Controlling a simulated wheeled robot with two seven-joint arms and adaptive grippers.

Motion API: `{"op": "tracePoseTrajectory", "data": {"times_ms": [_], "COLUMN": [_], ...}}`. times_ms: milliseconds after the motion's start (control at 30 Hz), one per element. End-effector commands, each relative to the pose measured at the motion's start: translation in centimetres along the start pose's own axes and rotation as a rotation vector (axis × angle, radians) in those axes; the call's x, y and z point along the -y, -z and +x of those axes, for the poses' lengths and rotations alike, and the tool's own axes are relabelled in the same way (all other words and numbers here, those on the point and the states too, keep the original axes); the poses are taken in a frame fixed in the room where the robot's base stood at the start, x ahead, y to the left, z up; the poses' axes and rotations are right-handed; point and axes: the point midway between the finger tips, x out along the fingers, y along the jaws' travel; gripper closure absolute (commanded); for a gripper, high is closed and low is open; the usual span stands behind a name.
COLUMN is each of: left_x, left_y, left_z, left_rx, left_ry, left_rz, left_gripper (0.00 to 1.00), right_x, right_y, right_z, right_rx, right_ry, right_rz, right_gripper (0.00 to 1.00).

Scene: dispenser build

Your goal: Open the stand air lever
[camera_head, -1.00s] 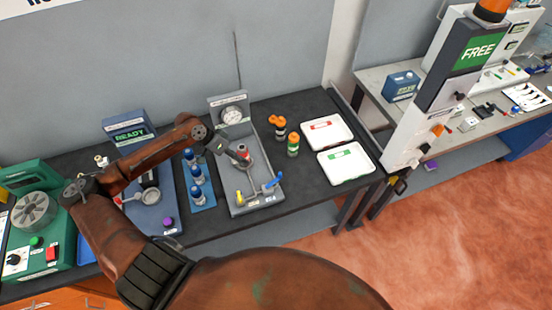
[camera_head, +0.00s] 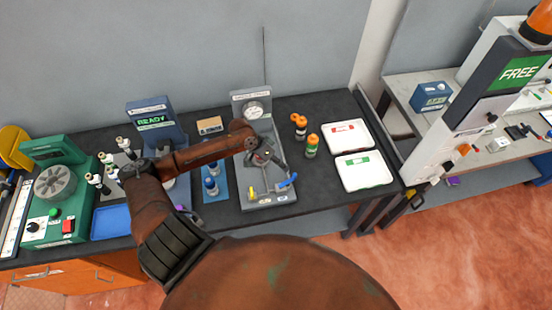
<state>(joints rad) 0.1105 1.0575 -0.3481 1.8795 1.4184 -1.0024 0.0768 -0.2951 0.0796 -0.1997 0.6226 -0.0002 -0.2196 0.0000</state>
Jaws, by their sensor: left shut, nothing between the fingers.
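The grey stand (camera_head: 240,99) has a round pressure gauge (camera_head: 254,110) on its upright back panel. At the front of its base are a yellow lever (camera_head: 251,191) on the left and a blue lever (camera_head: 288,181) on the right. Their labels are too small to read. My left gripper (camera_head: 281,167) is shut and empty over the middle of the stand, behind the blue lever. I cannot tell whether it touches the stand. It and my left arm hide the stand's middle. My right gripper is not in view.
Orange-topped bottles (camera_head: 312,146) stand right of the stand, beside two white trays, one with a green label (camera_head: 365,171). Blue-topped bottles (camera_head: 211,186) are on its left, close to my arm. A blue READY device (camera_head: 153,122) stands farther left. The dark bench is clear in front of the bottles.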

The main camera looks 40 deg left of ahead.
Motion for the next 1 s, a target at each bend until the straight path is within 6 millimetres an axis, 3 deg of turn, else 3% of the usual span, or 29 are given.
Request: {"op": "tracePoseTrajectory", "data": {"times_ms": [167,600,900,1000], "left_x": [-1.5,-1.7,-2.9,-3.6], "left_y": [0.1,0.1,0.6,0.6], "left_z": [0.7,1.0,1.7,1.8], "left_rx": [0.001,0.004,0.099,0.11], "left_ry": [-0.001,-0.003,-0.099,-0.113], "left_rz": [0.002,0.007,0.185,0.207], "left_gripper": [1.0,1.0,1.0,1.0], "right_x": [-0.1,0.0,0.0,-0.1], "right_y": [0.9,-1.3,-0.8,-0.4], "right_z": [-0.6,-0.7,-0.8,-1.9], "right_rx": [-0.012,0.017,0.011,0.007], "right_ry": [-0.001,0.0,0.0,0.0], "right_rz": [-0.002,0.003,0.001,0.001], "right_gripper": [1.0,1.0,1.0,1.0]}}
